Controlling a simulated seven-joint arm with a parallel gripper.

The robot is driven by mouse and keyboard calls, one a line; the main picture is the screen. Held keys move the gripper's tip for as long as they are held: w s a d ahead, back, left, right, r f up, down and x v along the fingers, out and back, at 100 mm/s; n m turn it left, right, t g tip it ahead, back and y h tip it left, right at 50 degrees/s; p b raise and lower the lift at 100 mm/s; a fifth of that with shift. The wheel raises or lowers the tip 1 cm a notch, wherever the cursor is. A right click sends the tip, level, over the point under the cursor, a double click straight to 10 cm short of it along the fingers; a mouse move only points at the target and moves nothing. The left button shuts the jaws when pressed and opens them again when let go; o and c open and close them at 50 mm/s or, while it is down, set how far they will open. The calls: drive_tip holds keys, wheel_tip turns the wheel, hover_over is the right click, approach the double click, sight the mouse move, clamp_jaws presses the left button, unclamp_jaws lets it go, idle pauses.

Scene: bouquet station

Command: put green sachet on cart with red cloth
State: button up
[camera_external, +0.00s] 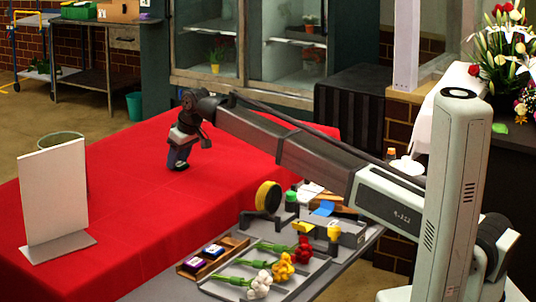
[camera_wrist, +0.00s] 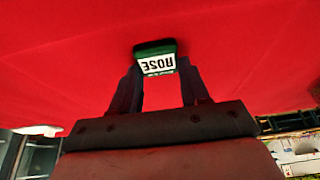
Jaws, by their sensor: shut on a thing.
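The green sachet (camera_wrist: 155,49), with a white label reading ROSE, is between the fingertips of my gripper (camera_wrist: 158,68) in the wrist view. The gripper is shut on it. In the external view my gripper (camera_external: 178,161) points down at the far part of the red cloth (camera_external: 130,235), low over it. The sachet is not clear there, and I cannot tell whether it touches the cloth. The red cloth covers the long cart top and fills most of the wrist view.
A white board (camera_external: 55,195) stands on the cloth at left, with a greenish pot (camera_external: 62,138) behind it. In front is a grey work surface (camera_external: 160,291) with a wooden sachet holder (camera_external: 228,252), flowers and a yellow roll (camera_external: 268,196). The cloth around my gripper is clear.

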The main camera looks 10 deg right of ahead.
drive_tip(key=o, duration=1)
drive_tip(key=v, duration=1.2)
drive_tip(key=shift+r, duration=0.15)
